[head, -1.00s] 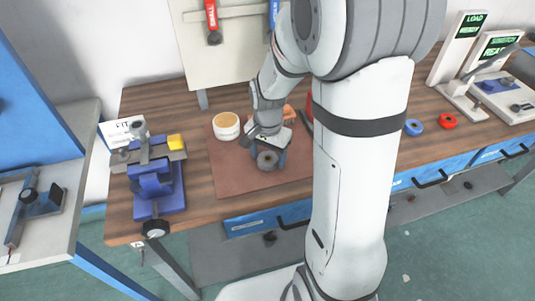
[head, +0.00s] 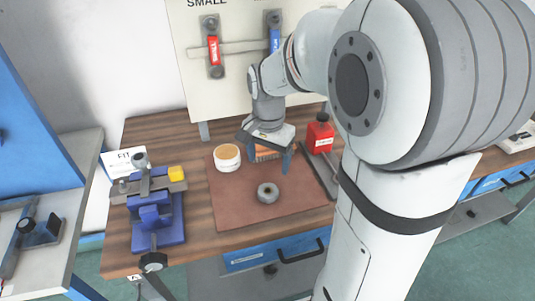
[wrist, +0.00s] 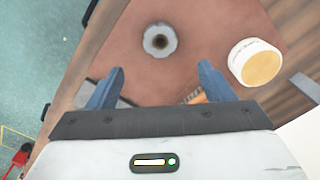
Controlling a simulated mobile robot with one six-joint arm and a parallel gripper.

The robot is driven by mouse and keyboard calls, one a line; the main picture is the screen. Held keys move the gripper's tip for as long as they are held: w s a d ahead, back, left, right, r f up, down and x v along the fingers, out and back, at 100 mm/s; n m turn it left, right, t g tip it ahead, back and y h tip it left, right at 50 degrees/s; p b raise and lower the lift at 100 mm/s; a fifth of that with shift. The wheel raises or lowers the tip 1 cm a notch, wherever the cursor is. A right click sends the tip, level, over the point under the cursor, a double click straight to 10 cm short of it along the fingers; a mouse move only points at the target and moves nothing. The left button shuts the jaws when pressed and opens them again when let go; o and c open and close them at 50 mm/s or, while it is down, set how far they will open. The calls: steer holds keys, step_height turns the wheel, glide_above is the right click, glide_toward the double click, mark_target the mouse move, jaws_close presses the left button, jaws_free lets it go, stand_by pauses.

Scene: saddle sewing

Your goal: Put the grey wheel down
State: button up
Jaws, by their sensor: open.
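The grey wheel (head: 268,193) lies flat on the brown mat (head: 235,212) near the mat's front middle. It also shows in the wrist view (wrist: 159,40), with its dark centre hole facing up, beyond my fingertips. My gripper (head: 268,155) is above the mat, behind and higher than the wheel. In the wrist view its two blue fingers (wrist: 160,80) are spread apart with nothing between them. The wheel is apart from both fingers.
A round white tub (head: 227,157) stands on the mat's left, with an orange-brown item (head: 265,152) behind my gripper. A red bottle (head: 320,134) stands at right. A blue vise (head: 157,215) is at the table's left. The mat around the wheel is clear.

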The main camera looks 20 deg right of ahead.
steer(key=s+r+n+t, duration=0.2)
steer(key=s+n, duration=0.7)
steer(key=s, duration=0.5)
steer(key=shift+r+t, duration=0.35)
steer(key=shift+t, duration=0.05)
steer(key=shift+a, duration=0.1)
steer(key=shift+c, duration=0.4)
